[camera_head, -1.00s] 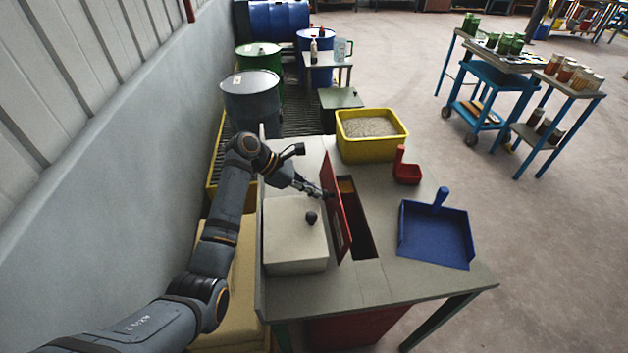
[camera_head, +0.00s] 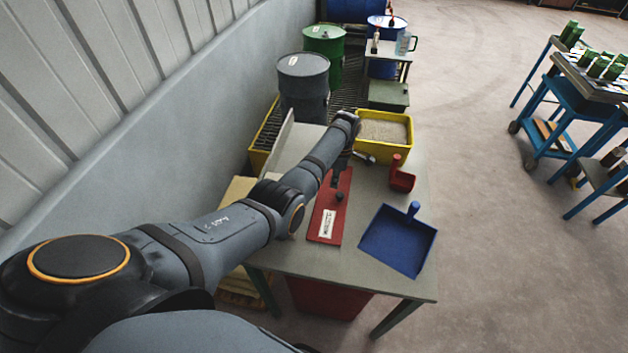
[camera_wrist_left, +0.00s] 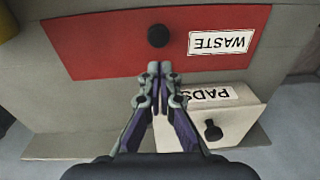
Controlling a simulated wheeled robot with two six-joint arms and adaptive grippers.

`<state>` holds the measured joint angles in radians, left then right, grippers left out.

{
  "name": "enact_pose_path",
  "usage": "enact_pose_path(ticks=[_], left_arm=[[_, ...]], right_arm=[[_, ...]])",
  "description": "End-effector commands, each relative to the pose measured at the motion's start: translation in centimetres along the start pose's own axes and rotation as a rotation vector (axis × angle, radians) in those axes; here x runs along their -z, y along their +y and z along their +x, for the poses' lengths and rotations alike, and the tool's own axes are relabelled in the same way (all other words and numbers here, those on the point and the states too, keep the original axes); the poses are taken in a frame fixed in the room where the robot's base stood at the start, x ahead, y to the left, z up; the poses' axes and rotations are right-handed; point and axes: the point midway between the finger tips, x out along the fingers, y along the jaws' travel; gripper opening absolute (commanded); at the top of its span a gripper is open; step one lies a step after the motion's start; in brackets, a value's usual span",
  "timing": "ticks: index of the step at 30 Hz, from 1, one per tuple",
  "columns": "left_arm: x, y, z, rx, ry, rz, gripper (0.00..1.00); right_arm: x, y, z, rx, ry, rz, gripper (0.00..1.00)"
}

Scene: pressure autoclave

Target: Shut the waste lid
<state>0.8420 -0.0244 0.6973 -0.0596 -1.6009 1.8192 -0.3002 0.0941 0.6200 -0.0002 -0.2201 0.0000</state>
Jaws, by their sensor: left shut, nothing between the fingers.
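The red waste lid (camera_head: 330,232) lies flat in the tabletop, and no dark opening shows beside it. It has a black knob (camera_head: 339,197) and a white label. In the wrist view the lid (camera_wrist_left: 100,45) is marked WASTE upside down, with its knob (camera_wrist_left: 158,37) beyond my fingertips. My left gripper (camera_wrist_left: 160,68) is shut and empty, with its tips over the lid's near edge in that view. In the head view the gripper (camera_head: 337,180) points down at the lid. I cannot tell whether it touches. My right gripper is out of view.
A pale PADS box (camera_wrist_left: 220,115) with a black knob stands beside the lid, mostly hidden by my arm in the head view. Drums stand behind.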

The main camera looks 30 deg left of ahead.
Motion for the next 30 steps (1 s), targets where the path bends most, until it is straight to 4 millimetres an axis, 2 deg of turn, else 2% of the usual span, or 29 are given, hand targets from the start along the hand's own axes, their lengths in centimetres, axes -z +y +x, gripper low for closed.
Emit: enact_pose_path(ticks=[2, 9, 18, 30], left_arm=[[-0.8, 0.1, 0.8, 0.002, 0.065, 0.001, 0.00], [-2.3, 0.3, 2.0, 0.000, 0.055, -0.003, 0.00], [-3.5, 0.4, 3.0, 0.001, 0.055, -0.004, 0.00], [-3.9, 0.4, 3.3, 0.001, 0.054, -0.004, 0.00]], right_arm=[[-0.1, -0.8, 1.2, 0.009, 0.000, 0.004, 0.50], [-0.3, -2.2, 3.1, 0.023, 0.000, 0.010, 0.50], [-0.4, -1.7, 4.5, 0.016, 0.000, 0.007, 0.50], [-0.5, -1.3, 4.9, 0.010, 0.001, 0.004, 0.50]])
